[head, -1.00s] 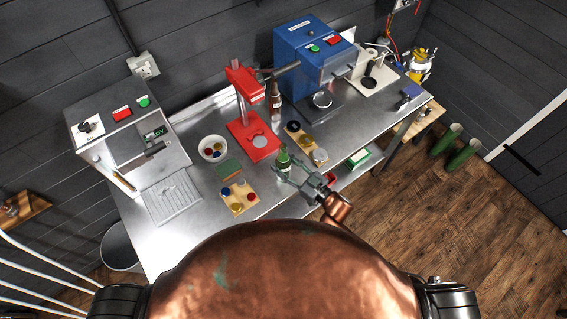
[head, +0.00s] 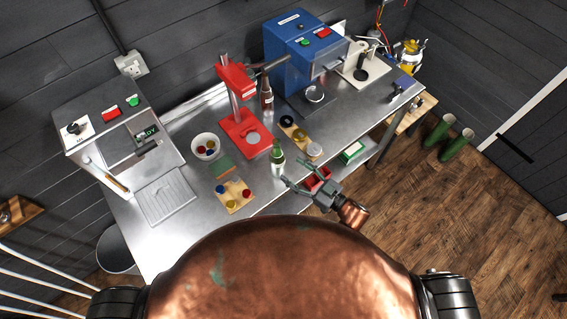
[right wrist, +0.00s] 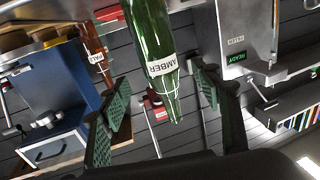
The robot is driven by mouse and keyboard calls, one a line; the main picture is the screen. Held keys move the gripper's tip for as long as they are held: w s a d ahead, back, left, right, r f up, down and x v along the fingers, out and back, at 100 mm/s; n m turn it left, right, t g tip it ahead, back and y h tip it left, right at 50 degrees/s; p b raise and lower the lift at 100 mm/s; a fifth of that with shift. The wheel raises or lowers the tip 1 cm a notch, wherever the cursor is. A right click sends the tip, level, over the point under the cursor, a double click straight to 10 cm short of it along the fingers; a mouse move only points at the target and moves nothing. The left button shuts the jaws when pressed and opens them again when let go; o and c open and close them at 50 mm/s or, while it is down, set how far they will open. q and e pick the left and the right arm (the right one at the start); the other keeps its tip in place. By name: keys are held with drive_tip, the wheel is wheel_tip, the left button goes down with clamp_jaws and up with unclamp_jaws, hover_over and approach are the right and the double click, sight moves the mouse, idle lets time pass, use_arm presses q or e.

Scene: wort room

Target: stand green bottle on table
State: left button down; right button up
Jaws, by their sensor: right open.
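The green bottle (head: 278,158) stands upright on the steel table (head: 270,193) near its front edge, in front of the red press. It also shows in the right wrist view (right wrist: 152,45), upside down there, with a label reading AMBER. My right gripper (head: 294,185) is open and empty, just in front of and to the right of the bottle, apart from it. In the right wrist view its two green-padded fingers (right wrist: 155,105) are spread wide, with the bottle beyond and between them. My left gripper is not in view.
A red capper press (head: 240,128), a brown bottle (head: 266,96) and a blue machine (head: 300,60) stand behind. A bowl of caps (head: 206,147), a green pad (head: 220,165) and a wooden cap board (head: 234,197) lie to the left. Another wooden board (head: 294,130) lies to the right.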

drive_tip(key=v, duration=0.4)
drive_tip(key=w+d+f+m+h, duration=0.25)
drive_tip(key=d+f, duration=0.25)
drive_tip(key=f, duration=0.3)
drive_tip(key=w+d+f+m+h, duration=0.1)
drive_tip(key=d+f+h, duration=0.2)
drive_tip(key=d+f, duration=0.35)
drive_tip(key=s+d+f+m+g+h, duration=0.1)
drive_tip(key=s+d+f+h, duration=0.3)
drive_tip(key=f, duration=0.7)
drive_tip(key=s+d+f+m+g+h, duration=0.15)
drive_tip(key=s+d+f, duration=0.35)
drive_tip(key=f, duration=0.5)
drive_tip(key=s+d+f+m+g+h, duration=0.1)
drive_tip(key=s+d+f+g, duration=0.15)
drive_tip(key=s+f, duration=0.5)
drive_tip(key=s+d+f+g+h, duration=0.15)
drive_tip(key=s+d+f, duration=0.25)
drive_tip(key=s+f, duration=0.4)
drive_tip(key=s+a+f+g, duration=0.1)
drive_tip(key=s+f+g, duration=0.1)
drive_tip(key=s, duration=0.7)
drive_tip(key=s+a+f+m+g, duration=0.1)
drive_tip(key=s+f+g, duration=0.1)
drive_tip(key=s, duration=0.8)
drive_tip(key=shift+f, duration=0.5)
